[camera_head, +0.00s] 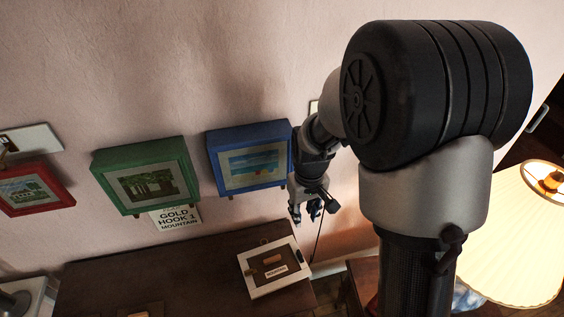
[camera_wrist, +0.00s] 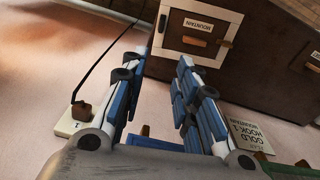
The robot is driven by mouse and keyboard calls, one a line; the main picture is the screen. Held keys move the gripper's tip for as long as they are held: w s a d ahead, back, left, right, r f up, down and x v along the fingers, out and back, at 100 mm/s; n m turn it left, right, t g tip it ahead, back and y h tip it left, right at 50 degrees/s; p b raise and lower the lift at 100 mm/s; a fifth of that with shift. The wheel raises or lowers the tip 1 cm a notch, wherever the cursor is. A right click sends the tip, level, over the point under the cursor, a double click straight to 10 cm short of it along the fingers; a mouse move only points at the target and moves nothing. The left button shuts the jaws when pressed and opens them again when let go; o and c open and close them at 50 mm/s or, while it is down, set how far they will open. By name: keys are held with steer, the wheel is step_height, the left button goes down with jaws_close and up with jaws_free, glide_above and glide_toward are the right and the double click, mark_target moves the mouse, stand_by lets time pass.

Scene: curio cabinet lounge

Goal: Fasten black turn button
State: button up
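The black turn button (camera_wrist: 162,23) is a small dark oval on the white frame of a small door (camera_wrist: 198,33) labelled "MOUNTAIN". In the head view the button (camera_head: 299,256) sits on the frame's right side. It looks lengthwise along that side; I cannot tell whether it overlaps the dark inner panel. The panel carries a wooden handle (camera_wrist: 194,41) and appears flush in the frame. My gripper (camera_wrist: 162,60) is open and empty, its fingers pointing toward the button side of the frame, apart from it. In the head view my gripper (camera_head: 312,211) is above and right of the door.
The dark wooden cabinet (camera_head: 190,265) bears the door. Red (camera_head: 35,190), green (camera_head: 147,178) and blue (camera_head: 250,158) framed pictures hang on the wall above. A thin black cord (camera_wrist: 98,62) runs from a wall plate (camera_wrist: 72,122) beside my gripper. A lit lamp (camera_head: 515,235) stands right.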

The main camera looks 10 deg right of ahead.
glide_above(299, 251)
step_height(299, 251, down, 5)
steer(key=shift+g, duration=0.3)
step_height(299, 251, down, 18)
steer(key=b, duration=0.3)
steer(key=shift+r, duration=0.25)
jaws_close()
